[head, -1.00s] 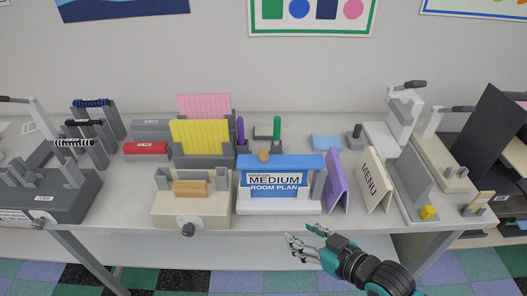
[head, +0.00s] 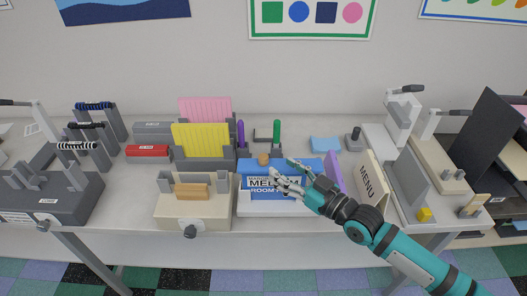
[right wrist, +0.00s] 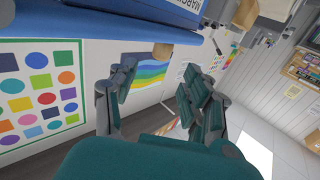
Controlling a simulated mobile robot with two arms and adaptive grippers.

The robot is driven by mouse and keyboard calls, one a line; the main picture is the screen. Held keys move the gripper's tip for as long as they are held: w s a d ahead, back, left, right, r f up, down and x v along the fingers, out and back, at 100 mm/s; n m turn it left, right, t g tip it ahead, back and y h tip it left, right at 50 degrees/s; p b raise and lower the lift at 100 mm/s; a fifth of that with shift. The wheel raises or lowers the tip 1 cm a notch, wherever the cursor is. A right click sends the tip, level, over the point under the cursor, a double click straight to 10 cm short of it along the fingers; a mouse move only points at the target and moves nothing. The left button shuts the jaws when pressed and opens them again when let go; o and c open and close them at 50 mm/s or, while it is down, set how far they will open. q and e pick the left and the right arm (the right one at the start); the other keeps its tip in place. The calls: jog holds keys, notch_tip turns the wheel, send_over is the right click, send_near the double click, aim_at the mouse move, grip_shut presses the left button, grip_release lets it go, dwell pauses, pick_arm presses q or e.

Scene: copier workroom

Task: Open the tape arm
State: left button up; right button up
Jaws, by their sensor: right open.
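A white stand with a blue bar (head: 236,168) across its top stands at the table's front middle. I cannot tell for sure which part is the tape arm. My right gripper (head: 283,174) is open and empty, in front of the stand's right half, covering part of the sign and bar. In the right wrist view the blue bar (right wrist: 120,22) and knob (right wrist: 163,51) are above my open fingers (right wrist: 155,98), apart from them. My left gripper is not in view.
A purple card (head: 333,172) and a MENU card (head: 370,182) stand close on the right. A cream box with a wooden block (head: 195,212) is on the left, with yellow cards (head: 200,140) behind. Grey levered devices (head: 405,115) stand at far right.

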aim_at(267, 160)
jog(key=p+x, duration=0.1)
jog(key=x, duration=0.7)
jog(key=shift+f, duration=0.1)
jog(key=shift+s, duration=0.1)
jog(key=shift+c, duration=0.3)
grip_shut()
jog(key=shift+a+f, duration=0.15)
